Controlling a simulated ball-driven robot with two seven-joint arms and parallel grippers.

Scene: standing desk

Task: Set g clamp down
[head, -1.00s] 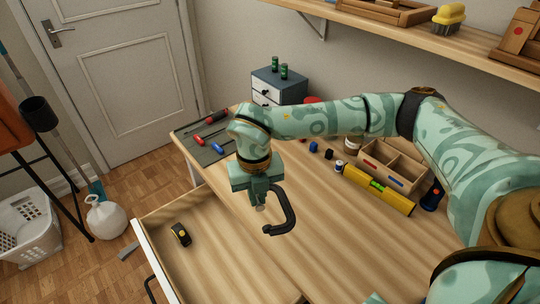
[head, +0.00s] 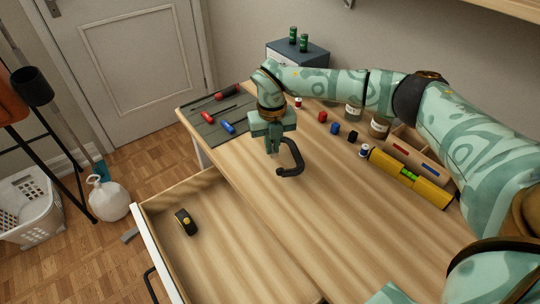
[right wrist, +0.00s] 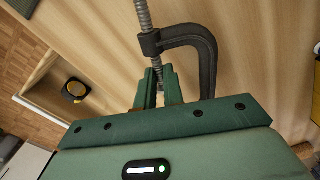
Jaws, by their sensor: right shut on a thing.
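My right gripper (head: 273,147) is shut on the black G clamp (head: 295,158), with the clamp's curved frame out to the right of the fingers. In the right wrist view the gripper (right wrist: 158,90) has its fingers closed around the clamp's threaded screw, and the dark frame of the G clamp (right wrist: 208,55) arches to the right. The clamp is over the wooden desk top (head: 300,225). I cannot tell whether it touches the wood. My left gripper is not in view.
An open drawer at the front left holds a tape measure (head: 186,221). A grey mat (head: 208,112) with screwdrivers lies at the back left. A yellow level (head: 410,178), a wooden organiser and small coloured items line the back right. The desk's middle is clear.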

